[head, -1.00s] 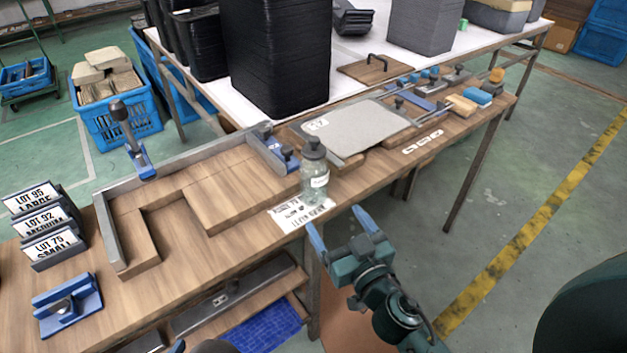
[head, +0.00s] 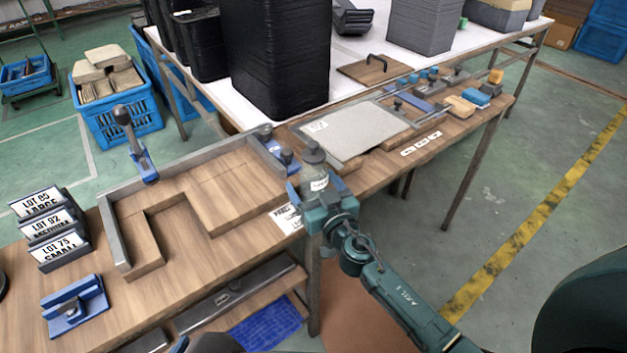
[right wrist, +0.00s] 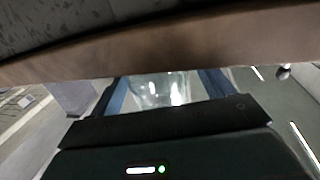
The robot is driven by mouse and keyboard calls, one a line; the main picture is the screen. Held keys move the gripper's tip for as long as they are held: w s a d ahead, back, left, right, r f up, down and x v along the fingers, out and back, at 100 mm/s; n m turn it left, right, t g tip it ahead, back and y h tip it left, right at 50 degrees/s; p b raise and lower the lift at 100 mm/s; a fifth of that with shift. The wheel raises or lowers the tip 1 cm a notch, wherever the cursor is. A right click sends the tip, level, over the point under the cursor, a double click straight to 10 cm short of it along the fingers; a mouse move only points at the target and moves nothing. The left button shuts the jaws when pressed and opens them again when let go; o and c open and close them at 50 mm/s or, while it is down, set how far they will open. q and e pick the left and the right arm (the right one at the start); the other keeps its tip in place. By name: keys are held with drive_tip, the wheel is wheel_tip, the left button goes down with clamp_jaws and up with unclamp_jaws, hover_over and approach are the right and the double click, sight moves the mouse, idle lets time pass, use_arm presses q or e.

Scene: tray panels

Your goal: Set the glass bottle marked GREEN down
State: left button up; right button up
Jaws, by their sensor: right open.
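The glass bottle (head: 319,181), clear with a dark grey cap and a white label, stands upright at the front edge of the wooden bench, by a white printed card (head: 286,219). The label's words are too small to read. My right gripper (head: 316,193) is at the bottle from the front, its blue fingers open on either side of the glass. In the right wrist view the clear glass (right wrist: 158,90) shows between the two blue fingers (right wrist: 163,88). The bottle's lower part is hidden by the gripper in the head view. My left gripper is not in view.
A grey sheet (head: 350,132) lies on the bench behind the bottle. A wooden fixture with metal rails (head: 118,240) is to the left, with lot signs (head: 50,225) beyond it. Blocks and clamps (head: 462,100) line the right end. The floor in front is clear.

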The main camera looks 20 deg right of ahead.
clamp_jaws()
idle(0.9)
